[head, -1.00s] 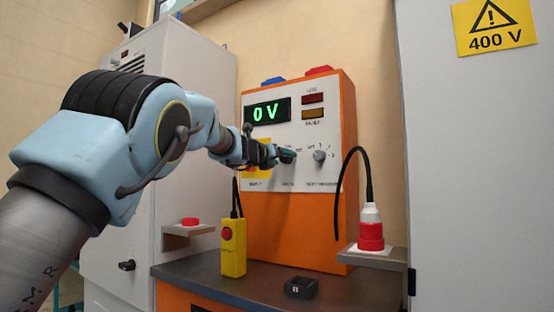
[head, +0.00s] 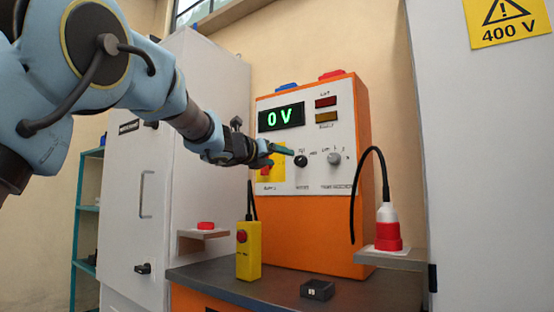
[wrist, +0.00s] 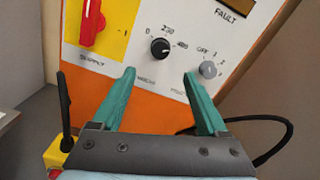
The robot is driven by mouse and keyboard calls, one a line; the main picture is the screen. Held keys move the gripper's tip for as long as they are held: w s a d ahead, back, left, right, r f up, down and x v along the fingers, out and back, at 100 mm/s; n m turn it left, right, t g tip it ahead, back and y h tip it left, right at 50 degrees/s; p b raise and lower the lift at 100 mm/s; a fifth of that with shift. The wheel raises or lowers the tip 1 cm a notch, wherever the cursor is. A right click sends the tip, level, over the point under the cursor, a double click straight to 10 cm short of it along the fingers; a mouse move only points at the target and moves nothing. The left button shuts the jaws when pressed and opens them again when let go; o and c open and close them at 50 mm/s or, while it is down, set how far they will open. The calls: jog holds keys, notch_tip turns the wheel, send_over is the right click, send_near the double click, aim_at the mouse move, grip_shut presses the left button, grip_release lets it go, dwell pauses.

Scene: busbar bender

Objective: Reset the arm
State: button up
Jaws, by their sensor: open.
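My gripper (head: 276,155) is open and empty in front of the orange cabinet's white control panel (head: 310,180). In the wrist view its two green fingers (wrist: 160,82) stand apart, with the black knob (wrist: 160,48) seen between and beyond them. The grey knob (wrist: 208,69) is near the right fingertip, and the red supply switch (wrist: 92,22) on its yellow plate is at upper left. I cannot tell from the wrist view how far the fingertips are from the panel. The display (head: 281,117) reads 0 V.
A yellow pendant box (head: 248,252) and a small black block (head: 317,290) stand on the dark bench (head: 230,284). A red and white plug (head: 387,228) with a black cable stands on the right shelf. A red button (head: 206,226) is on the left shelf.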

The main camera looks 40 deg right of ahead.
dwell(0.3)
jog(key=w+a+f+n+t+y, duration=0.6)
jog(key=w+a+f+n, duration=0.7)
jog(key=w+a+n, duration=0.3)
jog(key=w+a+f+n+y, duration=0.2)
jog(key=a+f+n+y, duration=0.3)
jog(key=a+f+n, duration=0.75)
jog(key=s+a+f+n+g+y, duration=0.25)
jog(key=s+a+f+n, duration=0.25)
jog(key=a+f, duration=0.5)
jog(key=s+a+f+n+g+y, duration=0.25)
jog(key=s+a+f+n, duration=0.3)
jog(key=a, duration=0.85)
jog(key=s+a+f+n+g+y, duration=0.1)
jog(key=s+a+f+n+g, duration=0.15)
jog(key=s, duration=0.35)
jog(key=s+a+f+n+g, duration=0.1)
jog(key=s+a+f+n, duration=0.25)
jog(key=s, duration=0.35)
notch_tip(320, 180, up, 26)
jog(key=n+p, duration=0.1)
jog(key=p, duration=2.5)
jog(key=shift+s+d+p, duration=0.15)
jog(key=shift+s+p, duration=0.05)
jog(key=shift+p, duration=0.15)
